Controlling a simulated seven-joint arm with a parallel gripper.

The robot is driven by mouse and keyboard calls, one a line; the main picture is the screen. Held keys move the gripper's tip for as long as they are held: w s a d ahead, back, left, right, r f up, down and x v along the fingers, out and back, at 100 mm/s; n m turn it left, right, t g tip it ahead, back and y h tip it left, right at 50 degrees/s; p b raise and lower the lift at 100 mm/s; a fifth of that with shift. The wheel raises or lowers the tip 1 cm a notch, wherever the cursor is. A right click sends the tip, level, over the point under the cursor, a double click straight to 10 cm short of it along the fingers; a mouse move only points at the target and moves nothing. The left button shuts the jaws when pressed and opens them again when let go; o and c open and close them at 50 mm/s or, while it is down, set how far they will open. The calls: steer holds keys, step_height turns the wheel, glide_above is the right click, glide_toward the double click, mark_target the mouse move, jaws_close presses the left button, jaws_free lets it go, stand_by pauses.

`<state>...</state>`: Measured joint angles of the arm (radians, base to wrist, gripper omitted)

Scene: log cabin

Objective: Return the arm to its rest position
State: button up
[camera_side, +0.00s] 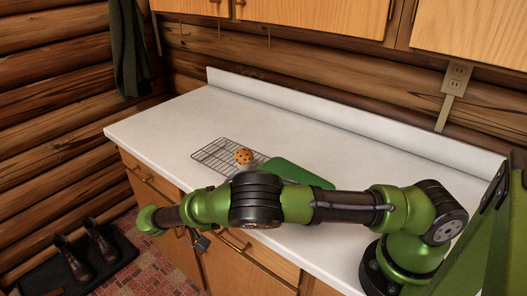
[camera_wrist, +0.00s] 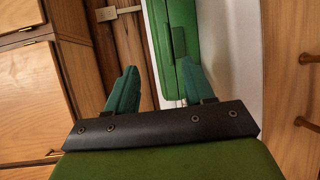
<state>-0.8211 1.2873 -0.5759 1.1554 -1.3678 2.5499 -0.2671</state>
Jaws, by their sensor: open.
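My gripper (camera_wrist: 157,86) shows in the wrist view with its two teal fingers spread apart and nothing between them. In the side view my arm stretches leftward across the counter's front from its base at the right. Its hand end is folded near the front edge, and the fingers cannot be made out there. A round, orange-brown baked item with dark spots (camera_side: 243,156) sits on a wire rack (camera_side: 213,153), apart from my arm. A green board (camera_side: 300,175) lies beside the rack, partly hidden by my arm.
The white counter (camera_side: 160,125) is bare at left and back. A green metal object (camera_side: 497,225) stands at the right; a green object with a handle (camera_wrist: 177,40) shows in the wrist view. Wooden drawers (camera_side: 265,258) are below, cabinets (camera_side: 312,14) above. Boots (camera_side: 85,250) stand on the floor.

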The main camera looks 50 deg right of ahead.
steer(key=s+d+r+n+t+y, duration=0.2)
steer(key=s+d+r+y, duration=0.2)
steer(key=d+r+y, duration=0.5)
steer(key=s+a+r+m+t+y, duration=0.1)
steer(key=s+a+r+t+y, duration=0.2)
steer(key=s+r+t+y, duration=0.5)
step_height(320, 180, up, 2)
steer(key=s+t, duration=0.2)
steer(key=t, duration=0.2)
steer(key=shift+a+r+t, duration=0.2)
steer(key=shift+a+t, duration=0.1)
steer(key=shift+t, duration=0.1)
